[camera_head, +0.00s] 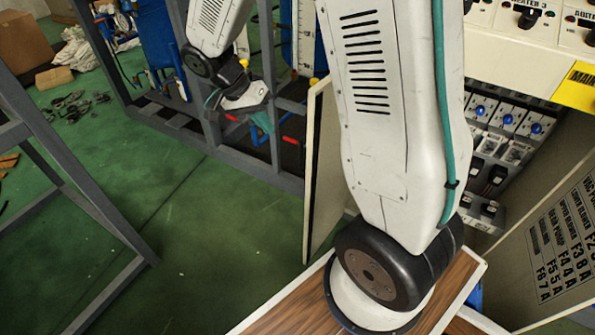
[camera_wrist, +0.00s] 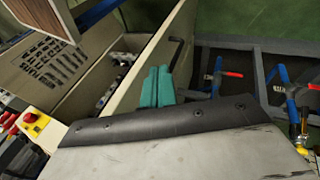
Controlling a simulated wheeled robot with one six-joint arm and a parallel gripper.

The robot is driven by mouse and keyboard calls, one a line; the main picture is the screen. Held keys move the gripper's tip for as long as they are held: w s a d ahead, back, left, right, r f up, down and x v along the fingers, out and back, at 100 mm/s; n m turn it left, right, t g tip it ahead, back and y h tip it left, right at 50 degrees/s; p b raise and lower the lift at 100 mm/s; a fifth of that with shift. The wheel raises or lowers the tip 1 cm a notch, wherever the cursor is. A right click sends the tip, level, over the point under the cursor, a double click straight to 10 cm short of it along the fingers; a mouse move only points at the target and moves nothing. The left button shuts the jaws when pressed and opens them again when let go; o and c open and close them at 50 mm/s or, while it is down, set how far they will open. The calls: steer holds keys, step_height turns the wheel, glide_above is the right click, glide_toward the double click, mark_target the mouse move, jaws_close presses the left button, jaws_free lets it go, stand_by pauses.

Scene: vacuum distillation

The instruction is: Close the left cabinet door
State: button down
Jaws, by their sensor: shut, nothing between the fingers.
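The left cabinet door (camera_head: 322,165) stands open in the head view, a cream panel seen nearly edge-on and partly hidden by my arm. In the wrist view this door (camera_wrist: 150,62) is a slanted panel with a dark handle (camera_wrist: 175,54) on its outer face. My gripper (camera_head: 262,122) is on the left, outer side of the door in the head view. Its teal fingers (camera_wrist: 157,88) are together and empty in the wrist view, close to the door's outer face. I cannot tell whether they touch it.
The right cabinet door (camera_head: 565,240), with printed labels, also stands open. Breakers and blue-lit switches (camera_head: 505,118) show inside the cabinet. A grey metal frame (camera_head: 275,165) with blue and red parts stands behind my gripper.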

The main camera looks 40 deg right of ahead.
steer(key=w+d+f+m+g+h, duration=0.15)
steer(key=w+f+m, duration=0.25)
steer(key=f, duration=0.7)
steer(key=s+r+x, duration=0.1)
steer(key=s+x, duration=0.1)
steer(key=x, duration=1)
steer(key=shift+s, duration=0.3)
steer(key=shift+d+t, duration=0.1)
steer(key=shift+t, duration=0.15)
